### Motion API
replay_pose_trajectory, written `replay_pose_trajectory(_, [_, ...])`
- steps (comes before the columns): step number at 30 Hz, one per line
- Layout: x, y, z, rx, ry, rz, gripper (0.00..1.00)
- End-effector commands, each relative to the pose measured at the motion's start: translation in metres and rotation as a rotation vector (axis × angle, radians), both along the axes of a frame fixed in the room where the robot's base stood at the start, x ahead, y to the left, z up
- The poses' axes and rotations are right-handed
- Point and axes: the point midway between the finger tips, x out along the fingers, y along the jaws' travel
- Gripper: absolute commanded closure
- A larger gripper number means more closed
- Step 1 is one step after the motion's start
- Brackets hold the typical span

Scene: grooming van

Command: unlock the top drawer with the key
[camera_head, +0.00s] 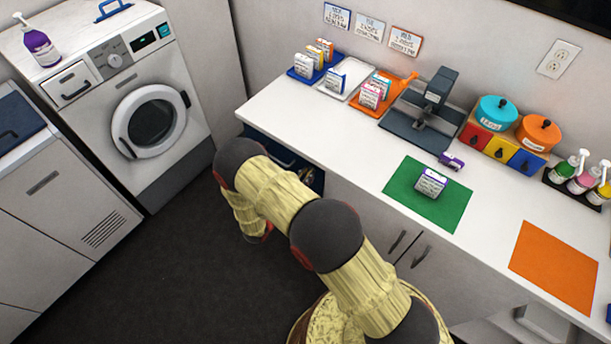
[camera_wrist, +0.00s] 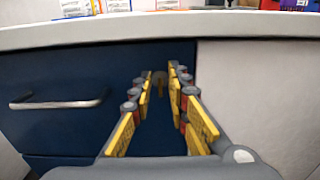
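In the wrist view my gripper (camera_wrist: 160,76) points straight at a dark blue drawer front (camera_wrist: 60,130) under the counter edge. A small brass-coloured piece, which looks like the key (camera_wrist: 160,83), shows between the fingertips against the drawer front. The fingertips are close to it on both sides; whether they press on it is unclear. The lock is not distinct behind it. The drawer's metal handle (camera_wrist: 60,103) is to the left of the fingers.
The white counter (camera_head: 300,118) overhangs the drawer, just above my gripper. It bears coloured trays of boxes, a grey device (camera_head: 430,105), a green mat (camera_head: 405,201) and an orange mat (camera_head: 553,262). A washing machine (camera_head: 115,95) stands left; the floor (camera_head: 190,255) between is clear.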

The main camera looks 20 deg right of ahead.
Motion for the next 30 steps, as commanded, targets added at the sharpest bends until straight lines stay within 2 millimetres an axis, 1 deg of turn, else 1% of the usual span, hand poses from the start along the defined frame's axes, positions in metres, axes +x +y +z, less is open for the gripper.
replay_pose_trajectory(1, [-0.0001,0.0001,0.0,0.0,0.0,0.0,0.88])
replay_pose_trajectory(6, [-0.0001,0.0001,0.0001,0.0,0.0,0.0,0.98])
replay_pose_trajectory(8, [-0.0001,0.0001,0.0,0.0,0.0,0.0,1.0])
replay_pose_trajectory(22, [0.0001,0.0002,0.0001,-0.005,0.006,0.0,1.0])
replay_pose_trajectory(30, [0.0011,0.0009,-0.0001,-0.062,0.085,0.0,1.0])
